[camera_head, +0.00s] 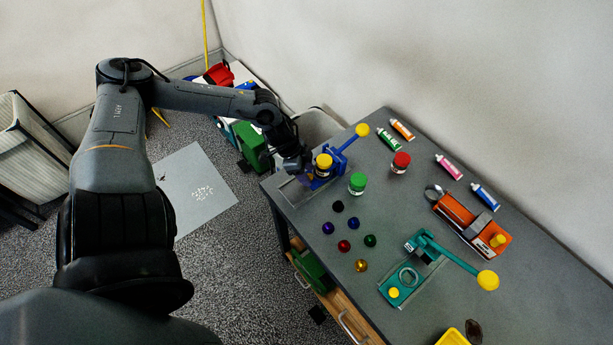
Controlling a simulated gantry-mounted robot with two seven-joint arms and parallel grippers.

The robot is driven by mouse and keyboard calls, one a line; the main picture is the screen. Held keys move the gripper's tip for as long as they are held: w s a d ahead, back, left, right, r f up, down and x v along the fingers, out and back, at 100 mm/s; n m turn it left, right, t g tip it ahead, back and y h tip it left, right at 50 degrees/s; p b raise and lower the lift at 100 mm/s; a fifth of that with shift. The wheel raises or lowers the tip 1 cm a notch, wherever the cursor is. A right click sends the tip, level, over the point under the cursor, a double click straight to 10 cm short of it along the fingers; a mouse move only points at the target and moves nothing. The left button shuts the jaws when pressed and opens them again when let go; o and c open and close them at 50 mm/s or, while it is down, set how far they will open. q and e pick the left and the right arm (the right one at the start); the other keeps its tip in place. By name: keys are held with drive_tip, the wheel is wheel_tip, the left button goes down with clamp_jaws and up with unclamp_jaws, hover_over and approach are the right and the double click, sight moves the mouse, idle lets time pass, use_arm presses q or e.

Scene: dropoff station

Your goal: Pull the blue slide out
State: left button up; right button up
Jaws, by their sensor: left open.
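The blue slide (321,181) is a blue device near the far left corner of the grey table, with a yellow cap on top and a blue lever (348,143) ending in a yellow ball. My left gripper (304,172) is at the left side of this blue device, very close to it. The jaws are small and dark here, and they are open. Part of the blue device is hidden behind the gripper, and I cannot tell whether they touch. My right gripper is not in view.
Green-capped (357,183) and red-capped (401,162) jars stand right of the blue device. Several coloured balls lie mid-table. A teal lever device (412,272), an orange device (467,219) and several paint tubes (448,166) occupy the right. The wall is behind.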

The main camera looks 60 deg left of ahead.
use_arm(q)
drive_tip(key=shift+f, duration=0.2)
clamp_jaws()
idle(0.4)
